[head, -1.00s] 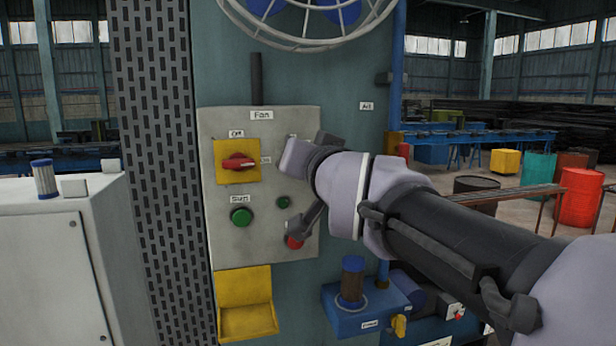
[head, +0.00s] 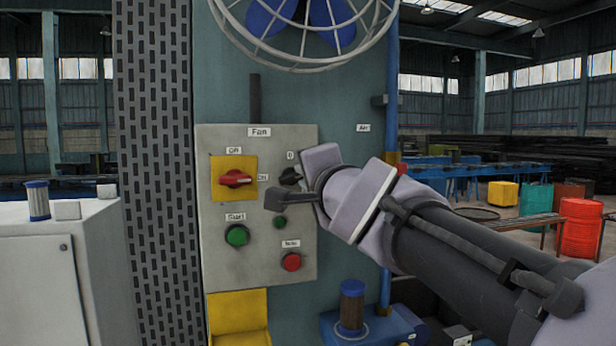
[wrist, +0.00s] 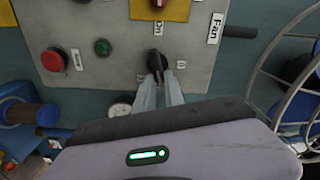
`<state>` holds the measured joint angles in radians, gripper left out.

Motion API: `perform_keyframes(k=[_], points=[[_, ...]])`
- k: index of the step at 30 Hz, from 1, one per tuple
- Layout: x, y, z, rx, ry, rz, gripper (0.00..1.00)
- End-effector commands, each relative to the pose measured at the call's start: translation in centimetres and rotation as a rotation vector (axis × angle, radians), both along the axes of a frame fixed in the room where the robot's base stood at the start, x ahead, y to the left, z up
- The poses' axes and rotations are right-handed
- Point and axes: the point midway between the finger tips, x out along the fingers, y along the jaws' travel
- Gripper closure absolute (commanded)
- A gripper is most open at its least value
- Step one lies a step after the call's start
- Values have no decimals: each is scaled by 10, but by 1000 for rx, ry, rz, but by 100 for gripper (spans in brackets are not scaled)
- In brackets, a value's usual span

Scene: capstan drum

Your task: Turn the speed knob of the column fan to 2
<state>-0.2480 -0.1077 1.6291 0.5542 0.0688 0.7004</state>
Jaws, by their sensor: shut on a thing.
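The speed knob (head: 290,176) is small and black, on the right side of the fan's grey control panel (head: 213,268), just below a "0" label. It also shows in the wrist view (wrist: 155,60) between the fingertips. My gripper (wrist: 159,80) is shut on this knob, with its two pale fingers reaching to it from below in that view. In the head view my wrist covers the area right of the knob, and the fingers are hard to make out. I cannot tell which mark the knob points to.
A red switch (head: 235,179) on a yellow plate is left of the knob. A green start button (head: 236,235), a small green lamp (head: 280,223) and a red button (head: 291,262) are lower. The fan's wire cage (head: 310,62) is above, and a blue unit (head: 340,328) stands below right.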

Motion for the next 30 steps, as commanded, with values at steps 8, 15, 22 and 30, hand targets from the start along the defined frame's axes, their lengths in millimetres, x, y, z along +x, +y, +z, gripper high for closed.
perform_keyframes(k=[8,15,22,30], points=[[0,-1,-3,166,47,0,100],[0,-1,-4,244,69,-1,100],[0,-1,-5,272,76,0,100],[0,-1,-4,273,76,0,100]])
